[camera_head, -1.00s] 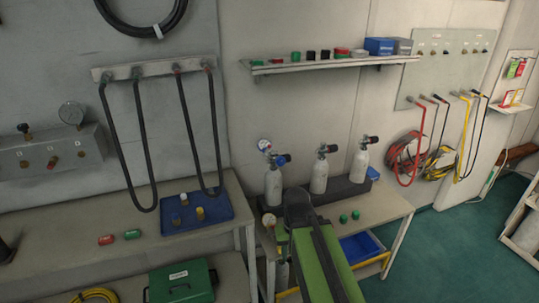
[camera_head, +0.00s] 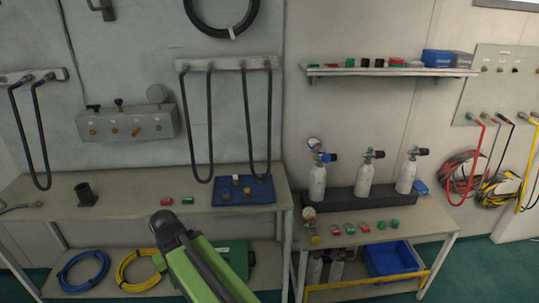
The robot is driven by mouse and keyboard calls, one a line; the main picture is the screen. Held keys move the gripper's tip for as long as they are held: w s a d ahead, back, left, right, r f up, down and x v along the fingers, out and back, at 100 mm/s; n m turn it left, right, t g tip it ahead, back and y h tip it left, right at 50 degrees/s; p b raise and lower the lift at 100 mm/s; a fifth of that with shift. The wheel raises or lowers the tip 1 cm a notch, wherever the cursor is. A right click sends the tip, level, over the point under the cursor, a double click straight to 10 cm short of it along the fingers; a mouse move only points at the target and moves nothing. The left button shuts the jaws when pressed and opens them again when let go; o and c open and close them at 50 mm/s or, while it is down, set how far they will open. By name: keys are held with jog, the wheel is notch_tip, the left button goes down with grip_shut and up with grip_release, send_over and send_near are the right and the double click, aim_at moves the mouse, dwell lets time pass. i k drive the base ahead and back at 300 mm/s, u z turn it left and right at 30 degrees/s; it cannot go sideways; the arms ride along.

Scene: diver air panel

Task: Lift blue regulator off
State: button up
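The blue regulator (camera_head: 328,157) is fitted on top of the leftmost of three white cylinders, with a round gauge (camera_head: 314,143) above it. That cylinder (camera_head: 317,184) stands upright in a dark rack (camera_head: 375,203) on the right bench. The other two cylinders (camera_head: 364,177) (camera_head: 406,176) carry regulators with dark knobs. My green and black arm shows at the lower middle, left of the right bench and well away from the blue regulator. I cannot make out my gripper or its fingers.
Several small red and green parts (camera_head: 380,225) and a gauge (camera_head: 309,214) lie along the right bench front. A shelf (camera_head: 390,72) hangs above the cylinders. A blue tray (camera_head: 243,190) sits on the left bench (camera_head: 120,187). Blue and yellow hoses (camera_head: 139,270) lie below.

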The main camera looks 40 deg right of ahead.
aim_at(312, 143)
jog(key=u, duration=1.1)
jog(key=k, duration=0.65)
jog(key=z, duration=1.7)
jog(key=i, duration=0.45)
jog(key=u, duration=0.2)
